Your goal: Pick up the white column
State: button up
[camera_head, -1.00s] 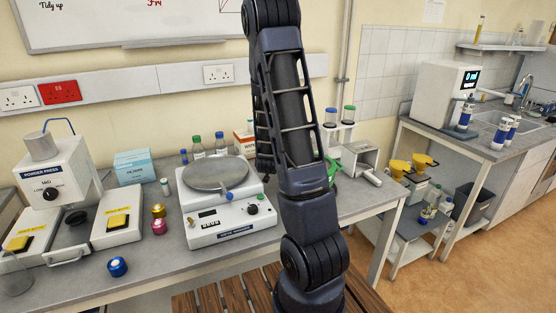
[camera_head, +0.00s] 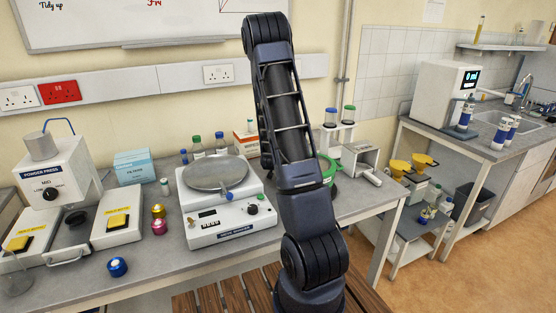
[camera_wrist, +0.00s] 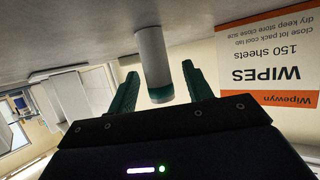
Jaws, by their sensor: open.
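The white column (camera_wrist: 153,58) is a pale upright cylinder in the wrist view, which is upside down. My gripper (camera_wrist: 160,72) is open, with one green finger on each side of the column and visible gaps between. I cannot tell how deep the column sits between the fingers.
A white and orange wipes box (camera_wrist: 270,70) stands close beside the column. A balance (camera_head: 225,205) stands on the bench left of my arm. Several capped bottles (camera_head: 208,146) are behind it. A rack with tubes (camera_head: 338,125) stands to the right.

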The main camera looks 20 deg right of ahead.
jog(key=shift+w+d, duration=0.1)
jog(key=shift+w, duration=0.05)
jog(key=shift+c, duration=0.2)
jog(key=c, duration=1)
jog(key=shift+r, duration=0.15)
